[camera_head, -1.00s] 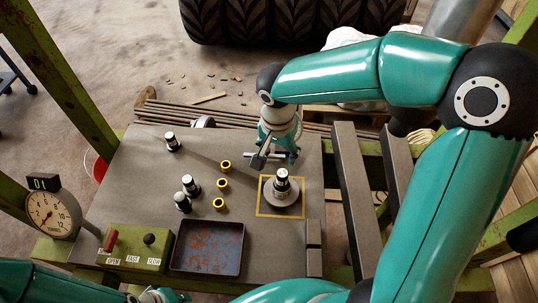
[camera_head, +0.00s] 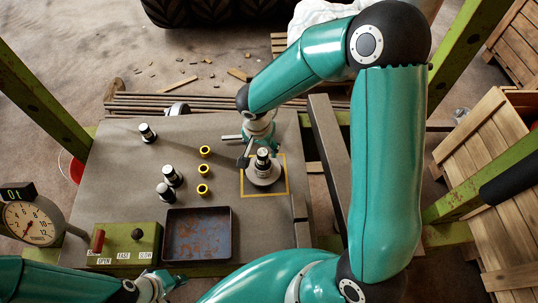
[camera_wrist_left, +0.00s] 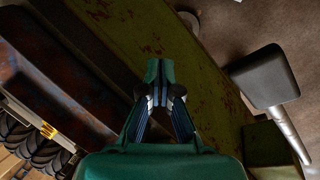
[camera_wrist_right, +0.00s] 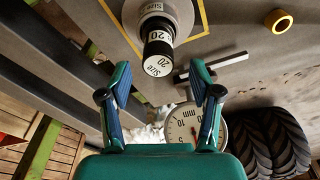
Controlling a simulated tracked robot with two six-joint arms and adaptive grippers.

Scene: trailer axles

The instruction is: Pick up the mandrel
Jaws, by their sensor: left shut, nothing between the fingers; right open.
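The mandrel (camera_head: 263,160) is a black and white cylinder standing upright on a round grey base inside a yellow square outline on the table. In the right wrist view the mandrel (camera_wrist_right: 158,48) shows a black band and a white end marked "Size 20". My right gripper (camera_head: 259,143) is just behind it in the head view. In its wrist view the right gripper (camera_wrist_right: 163,84) is open and empty, with the mandrel's end ahead of the gap between its fingers. My left gripper (camera_wrist_left: 160,75) is shut and empty, low by the table's front edge.
Similar cylinders (camera_head: 172,176) and several yellow rings (camera_head: 203,170) stand to the left. A dial gauge (camera_wrist_right: 186,124) with a bar is close to my right fingers. A rusty tray (camera_head: 198,234), a green control box (camera_head: 125,245) and a dial scale (camera_head: 33,222) line the front.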

